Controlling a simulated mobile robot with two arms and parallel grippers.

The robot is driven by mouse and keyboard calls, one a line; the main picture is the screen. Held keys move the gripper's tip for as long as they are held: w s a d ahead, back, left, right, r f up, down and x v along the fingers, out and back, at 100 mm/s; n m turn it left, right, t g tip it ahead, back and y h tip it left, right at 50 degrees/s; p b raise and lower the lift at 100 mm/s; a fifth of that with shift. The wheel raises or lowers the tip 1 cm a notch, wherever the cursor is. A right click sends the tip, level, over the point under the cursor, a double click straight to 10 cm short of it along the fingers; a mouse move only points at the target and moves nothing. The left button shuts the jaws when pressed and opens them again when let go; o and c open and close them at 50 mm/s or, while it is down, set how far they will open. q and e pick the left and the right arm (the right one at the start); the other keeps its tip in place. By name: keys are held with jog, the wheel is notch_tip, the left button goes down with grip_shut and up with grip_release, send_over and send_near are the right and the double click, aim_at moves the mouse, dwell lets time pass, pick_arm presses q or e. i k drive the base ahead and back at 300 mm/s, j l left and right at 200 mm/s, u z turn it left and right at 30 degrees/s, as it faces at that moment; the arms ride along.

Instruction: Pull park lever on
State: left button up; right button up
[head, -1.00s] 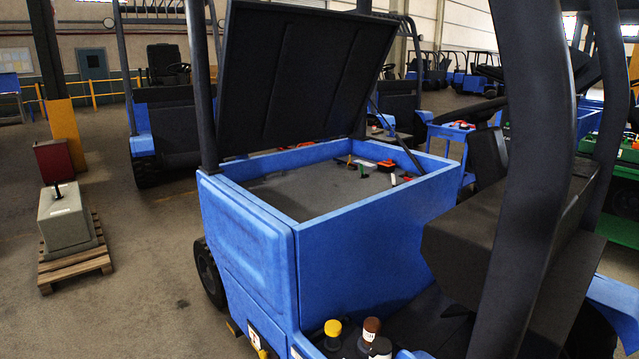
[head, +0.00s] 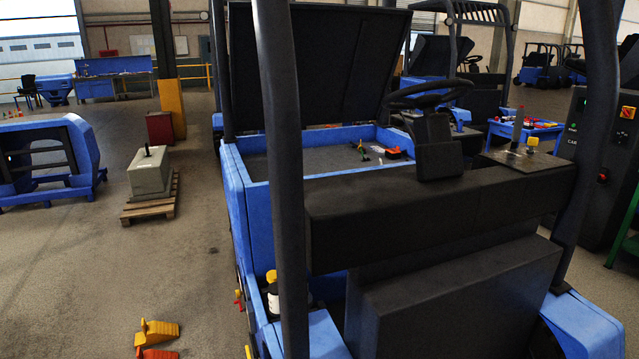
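The blue forklift truck (head: 330,338) fills the middle and right of the head view. On the right part of its dark dashboard (head: 400,205) is a small panel (head: 520,160). An upright lever (head: 518,125) stands on this panel, and a small yellow knob (head: 533,141) sits beside it. I cannot tell from any marking which of them is the park lever. The steering wheel (head: 433,90) is left of them on its dark column. Neither of my grippers is in view.
A dark post (head: 280,150) stands close in front. The open bay (head: 330,158) has its lid raised. A dark cabinet (head: 590,150) stands at right. At left are yellow and orange chocks (head: 158,331), a concrete block (head: 148,173) on a pallet (head: 150,208), and clear floor.

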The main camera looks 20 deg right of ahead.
aim_at(517, 129)
jog(key=l+z, duration=0.15)
jog(key=l, duration=1.45)
jog(key=i+l+z, duration=0.1)
jog(key=l, duration=1.5)
jog(key=i+l, duration=0.1)
jog(key=l, duration=0.3)
jog(key=i+l, duration=0.15)
jog(key=l, duration=0.25)
jog(key=i+l, duration=0.1)
jog(key=l, duration=0.25)
jog(key=l+z, duration=0.05)
